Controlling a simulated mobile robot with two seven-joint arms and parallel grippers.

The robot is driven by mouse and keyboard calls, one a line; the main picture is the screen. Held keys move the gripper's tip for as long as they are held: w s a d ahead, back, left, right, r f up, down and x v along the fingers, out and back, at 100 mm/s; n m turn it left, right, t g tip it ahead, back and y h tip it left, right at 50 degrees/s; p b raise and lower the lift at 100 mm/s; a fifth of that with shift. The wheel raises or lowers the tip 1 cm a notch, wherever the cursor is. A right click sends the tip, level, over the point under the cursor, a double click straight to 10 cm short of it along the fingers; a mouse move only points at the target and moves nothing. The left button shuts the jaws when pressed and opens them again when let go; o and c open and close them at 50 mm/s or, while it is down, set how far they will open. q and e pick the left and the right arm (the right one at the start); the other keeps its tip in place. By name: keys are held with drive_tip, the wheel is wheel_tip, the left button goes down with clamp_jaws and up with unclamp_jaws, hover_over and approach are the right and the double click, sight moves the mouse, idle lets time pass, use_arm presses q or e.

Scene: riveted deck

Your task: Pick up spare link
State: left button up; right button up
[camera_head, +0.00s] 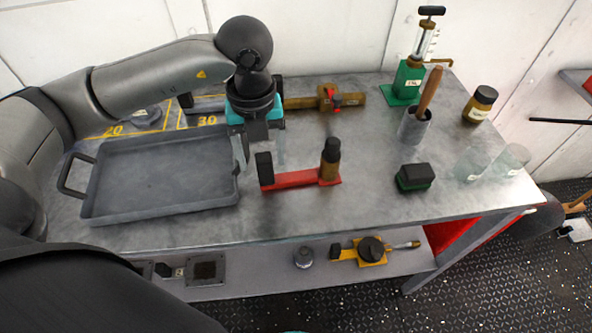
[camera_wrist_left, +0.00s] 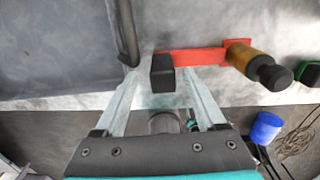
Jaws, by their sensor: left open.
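A red link (camera_head: 300,180) lies on the metal bench, right of the grey tray. It has a black block (camera_head: 264,168) at its left end and a brass, black-topped cylinder (camera_head: 329,165) at its right end. No label shows that it is the spare link. My left gripper (camera_head: 261,150) is open and empty, pointing down close to the black block. In the left wrist view the red bar (camera_wrist_left: 205,56) runs across beyond the fingertips, and the block (camera_wrist_left: 162,73) appears between the open fingers (camera_wrist_left: 163,78). I cannot tell the height gap. My right gripper is out of view.
The grey tray (camera_head: 160,215) stands close on the left. Behind is a brass bar with a red clip (camera_head: 328,98). A green block (camera_head: 415,177), a cup with a wooden handle (camera_head: 413,128) and clear glasses (camera_head: 470,163) stand right. A yellow piece (camera_head: 371,252) lies on the lower shelf.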

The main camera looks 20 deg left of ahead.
sight(266, 170)
use_arm(q)
drive_tip(key=f, duration=0.4)
drive_tip(key=shift+d+f+b, duration=0.2)
drive_tip(key=shift+b, duration=0.15)
clamp_jaws()
drive_tip(key=shift+w+r, duration=0.1)
idle(0.3)
